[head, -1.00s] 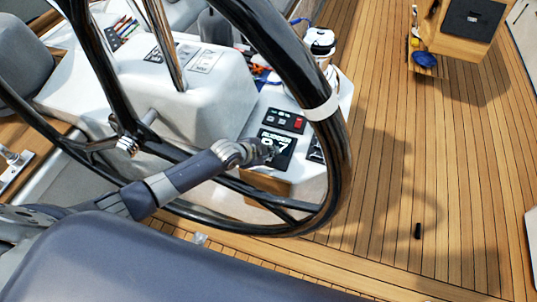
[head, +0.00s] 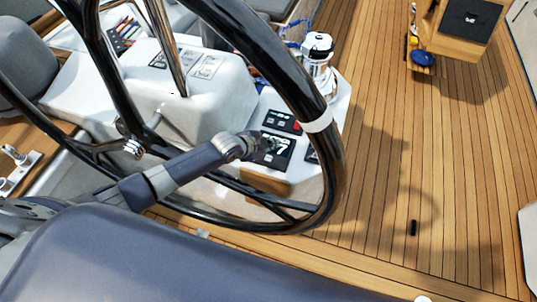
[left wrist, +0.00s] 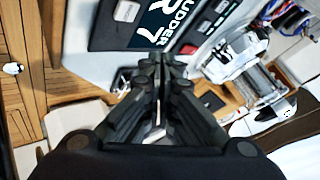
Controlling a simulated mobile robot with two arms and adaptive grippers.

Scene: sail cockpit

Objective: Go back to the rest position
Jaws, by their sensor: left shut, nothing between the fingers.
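My left arm comes in from the left and passes the black steering wheel (head: 335,185). My left gripper (head: 270,147) is in front of the rudder display (head: 282,157) on the white console (head: 190,105) and covers part of it. In the left wrist view the fingers of my left gripper (left wrist: 161,62) are together with nothing between them, and the rudder display (left wrist: 150,30) lies beyond the fingertips. I cannot tell whether they touch it. My right gripper is not in view.
The wheel's rim and spokes are close around my left arm. A small panel with a red button (head: 283,121) and a winch (head: 318,58) are near the display. A wooden box (head: 455,43) is at the upper right.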

